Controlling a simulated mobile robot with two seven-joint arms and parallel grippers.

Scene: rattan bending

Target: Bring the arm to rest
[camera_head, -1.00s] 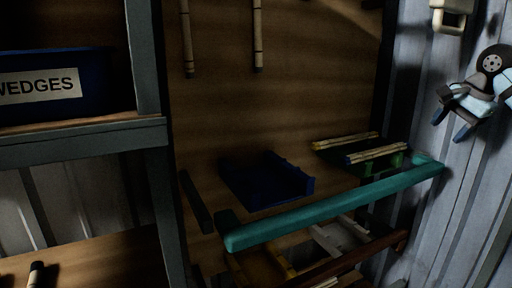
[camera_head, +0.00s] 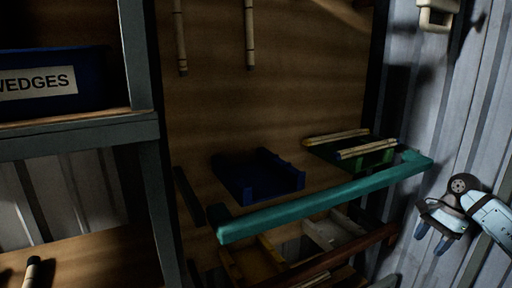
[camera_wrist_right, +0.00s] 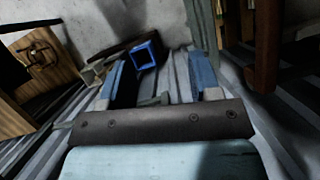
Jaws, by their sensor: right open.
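My right gripper (camera_head: 432,240) is at the right of the head view, in front of the corrugated wall and right of the teal bar. Its blue fingers point down and are apart, with nothing between them. In the right wrist view the gripper (camera_wrist_right: 158,82) shows its two blue fingers spread, with a blue square-mouthed object (camera_wrist_right: 145,54) beyond them. My left gripper is not in view.
A teal bar (camera_head: 325,199) runs across the front of a rack. Behind it are a dark blue tray (camera_head: 258,178) and a green holder with rattan pieces (camera_head: 350,148). A blue WEDGES bin (camera_head: 95,85) is on the left shelf. Rattan sticks (camera_head: 250,35) hang on the board.

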